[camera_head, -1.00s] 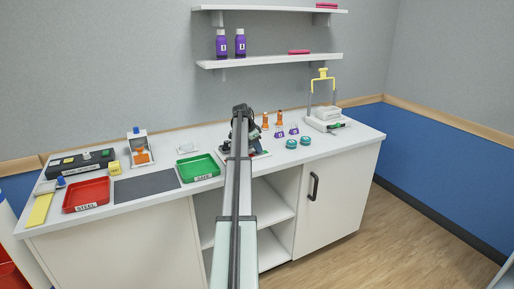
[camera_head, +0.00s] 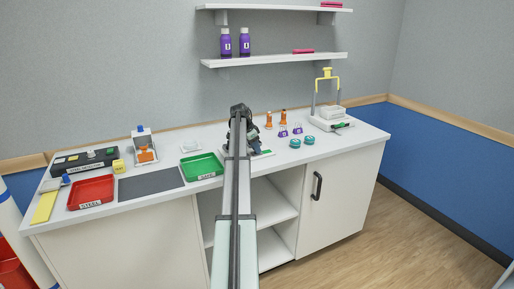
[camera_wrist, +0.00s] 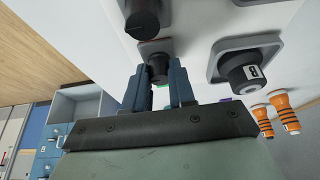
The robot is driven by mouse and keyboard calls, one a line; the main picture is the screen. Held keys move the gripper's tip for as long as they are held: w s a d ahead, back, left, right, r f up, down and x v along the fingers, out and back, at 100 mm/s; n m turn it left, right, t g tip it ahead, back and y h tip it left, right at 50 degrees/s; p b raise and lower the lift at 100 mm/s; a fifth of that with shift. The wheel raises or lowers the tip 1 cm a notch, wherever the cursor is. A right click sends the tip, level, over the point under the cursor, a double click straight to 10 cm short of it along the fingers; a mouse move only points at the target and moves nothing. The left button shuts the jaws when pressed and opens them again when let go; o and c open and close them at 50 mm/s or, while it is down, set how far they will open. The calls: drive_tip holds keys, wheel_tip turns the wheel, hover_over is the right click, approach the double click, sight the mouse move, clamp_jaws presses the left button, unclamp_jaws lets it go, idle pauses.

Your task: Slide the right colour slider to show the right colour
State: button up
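In the wrist view, several dark knobs on square grey bases stand on a white surface. A middle knob (camera_wrist: 158,68) lies between the two blue fingertips of my gripper (camera_wrist: 158,80). The fingers are apart, one on each side of this knob; whether they press on it I cannot tell. A second knob (camera_wrist: 141,16) is beyond it at the top edge, and a labelled knob (camera_wrist: 243,68) is to the right. In the head view, my arm hides most of the dark device (camera_head: 262,152) at the gripper. No colour slider or colour display can be made out clearly.
Purple flasks (camera_head: 297,129) and teal containers (camera_head: 295,143) are to the right. A green tray (camera_head: 203,177) and red tray (camera_head: 91,205) lie left. Shelves hang above.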

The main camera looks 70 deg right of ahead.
drive_tip(key=o, duration=0.4)
drive_tip(key=shift+w+a, duration=0.15)
drive_tip(key=shift+o, duration=0.2)
drive_tip(key=v, duration=1.4)
